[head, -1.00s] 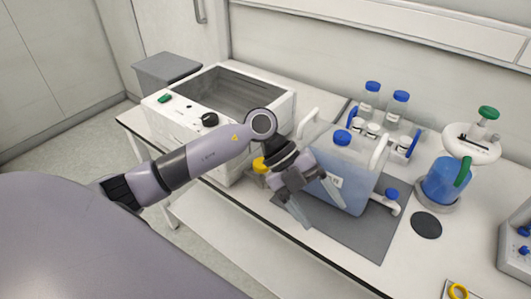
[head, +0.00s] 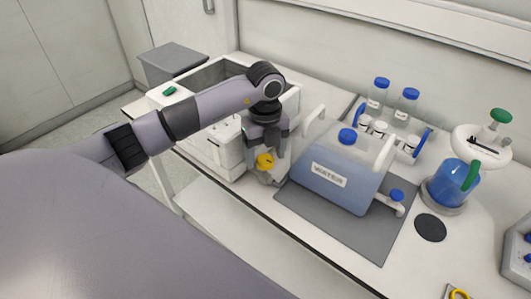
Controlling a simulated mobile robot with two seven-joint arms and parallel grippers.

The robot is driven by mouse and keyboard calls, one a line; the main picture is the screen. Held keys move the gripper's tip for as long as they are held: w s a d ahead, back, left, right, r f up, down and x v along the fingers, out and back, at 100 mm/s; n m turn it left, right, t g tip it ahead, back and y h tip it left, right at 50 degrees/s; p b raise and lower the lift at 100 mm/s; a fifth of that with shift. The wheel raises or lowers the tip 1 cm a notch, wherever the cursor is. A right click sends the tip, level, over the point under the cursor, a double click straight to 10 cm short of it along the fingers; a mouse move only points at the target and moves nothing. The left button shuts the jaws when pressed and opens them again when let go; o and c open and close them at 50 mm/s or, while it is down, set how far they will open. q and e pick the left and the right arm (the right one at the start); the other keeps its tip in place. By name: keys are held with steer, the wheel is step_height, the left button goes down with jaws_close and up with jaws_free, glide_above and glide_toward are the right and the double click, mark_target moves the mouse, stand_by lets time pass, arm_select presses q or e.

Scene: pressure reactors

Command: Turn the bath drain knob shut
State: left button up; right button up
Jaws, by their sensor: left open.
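The white bath (head: 211,145) with its open grey basin stands at the back left of the bench. A yellow knob (head: 264,161) sits low by the bath's right front corner; I take it for the drain knob. My left gripper (head: 267,170) points down at the knob, with a finger on either side of it. The fingers are open, and I cannot tell if they touch the knob. My forearm crosses in front of the bath and hides part of its front and basin. My right gripper is not in view.
A blue WATER container (head: 341,171) with white handles stands on a grey mat (head: 333,227) just right of the gripper. Blue-capped bottles (head: 378,92) in a rack and a blue vessel (head: 451,182) are farther right.

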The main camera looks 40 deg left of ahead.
arm_select(q)
steer(key=shift+f, duration=0.45)
steer(key=c, duration=1.1)
steer(key=shift+o, duration=0.2)
